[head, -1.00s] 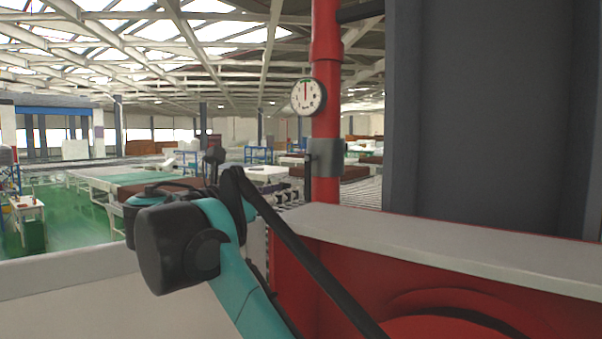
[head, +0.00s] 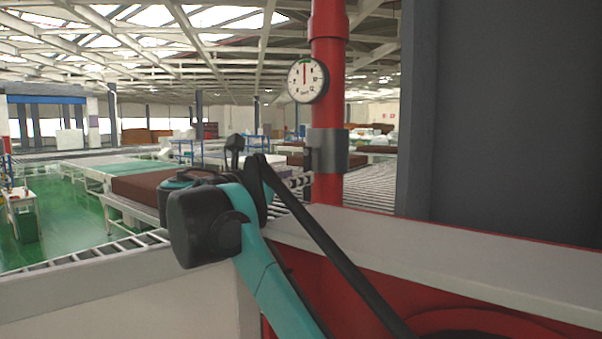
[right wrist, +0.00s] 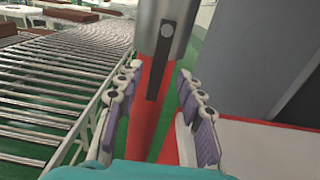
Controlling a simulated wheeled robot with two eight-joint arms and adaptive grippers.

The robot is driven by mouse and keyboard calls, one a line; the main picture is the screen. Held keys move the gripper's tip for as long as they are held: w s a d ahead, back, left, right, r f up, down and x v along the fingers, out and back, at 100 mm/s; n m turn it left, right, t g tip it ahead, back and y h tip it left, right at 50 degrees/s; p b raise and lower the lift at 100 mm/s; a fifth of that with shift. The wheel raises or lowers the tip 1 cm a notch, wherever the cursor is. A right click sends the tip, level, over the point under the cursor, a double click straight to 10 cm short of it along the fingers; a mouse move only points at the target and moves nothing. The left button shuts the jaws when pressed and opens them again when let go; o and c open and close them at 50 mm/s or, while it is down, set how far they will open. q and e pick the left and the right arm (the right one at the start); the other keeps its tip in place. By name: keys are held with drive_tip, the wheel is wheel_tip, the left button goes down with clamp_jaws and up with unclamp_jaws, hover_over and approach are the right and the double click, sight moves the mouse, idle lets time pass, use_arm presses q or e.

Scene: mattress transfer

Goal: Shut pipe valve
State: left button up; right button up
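A red vertical pipe (head: 327,95) stands at the centre of the head view. A grey valve body (head: 335,150) wraps around it, with a dark lever (head: 308,152) hanging at its left side. In the right wrist view the grey valve body (right wrist: 168,25) is at top centre and the dark lever (right wrist: 159,65) points down in front of the red pipe. My right gripper (right wrist: 158,74) is open, its fingers apart on either side of the lever and pipe, with no clear contact. In the head view my right arm mostly hides the gripper. My left gripper is out of view.
A round gauge (head: 307,80) is fixed on the pipe above the valve. A red and white machine body (head: 450,255) and a dark grey panel (head: 510,110) stand close on the right. Roller conveyors (right wrist: 45,95) run on the left in the wrist view.

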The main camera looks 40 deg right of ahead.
drive_tip(key=x, duration=0.3)
drive_tip(key=shift+w, duration=0.15)
clamp_jaws()
drive_tip(key=shift+w, duration=0.1)
